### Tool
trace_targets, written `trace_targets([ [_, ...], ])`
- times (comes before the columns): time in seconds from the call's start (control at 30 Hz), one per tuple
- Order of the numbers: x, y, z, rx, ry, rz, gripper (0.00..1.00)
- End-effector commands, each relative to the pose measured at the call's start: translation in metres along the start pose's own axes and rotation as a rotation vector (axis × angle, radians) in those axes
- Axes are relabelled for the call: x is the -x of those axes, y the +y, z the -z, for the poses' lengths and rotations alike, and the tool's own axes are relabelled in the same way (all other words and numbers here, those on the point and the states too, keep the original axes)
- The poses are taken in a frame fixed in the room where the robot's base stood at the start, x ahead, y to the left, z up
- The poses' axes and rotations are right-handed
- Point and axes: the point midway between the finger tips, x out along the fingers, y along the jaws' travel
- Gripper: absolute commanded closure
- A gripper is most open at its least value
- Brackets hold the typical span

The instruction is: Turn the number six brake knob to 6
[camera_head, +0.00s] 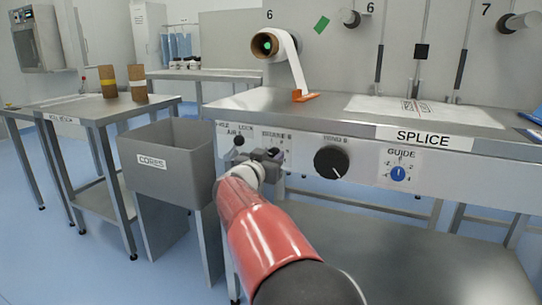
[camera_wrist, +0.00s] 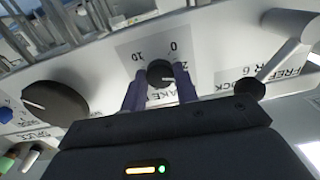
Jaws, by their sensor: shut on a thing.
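The number six brake knob (camera_wrist: 160,72) is a small dark round knob on a pale dial plate on the front panel, seen upside down in the wrist view. Printed 0, 2 and 10 show around it, with part of the brake label below. A pale mark shows on the knob, but I cannot read its setting. My gripper (camera_wrist: 161,88) has one finger on each side of the knob and is shut on it. In the head view, my gripper (camera_head: 270,158) is at the panel and hides the knob; the brake plate (camera_head: 276,137) shows partly above it.
A larger black tension knob (camera_head: 331,162) and a blue guide knob (camera_head: 398,173) are to the right. A black-balled lever (camera_head: 239,141) stands close left of my gripper. A grey cores bin (camera_head: 165,166) is farther left. The splice table (camera_head: 330,112) overhangs above.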

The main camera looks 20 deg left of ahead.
Motion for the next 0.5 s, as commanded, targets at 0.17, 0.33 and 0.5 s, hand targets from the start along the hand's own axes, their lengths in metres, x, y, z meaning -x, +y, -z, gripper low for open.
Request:
trace_targets([
  [0.17,-0.0004,0.0004,0.0018,-0.152,-0.001,0.000,0.93],
  [0.33,-0.0004,0.0003,0.0007,-0.315,-0.001,0.000,0.93],
  [0.5,-0.0005,0.0003,-0.0002,-0.476,0.000,-0.001,0.93],
])
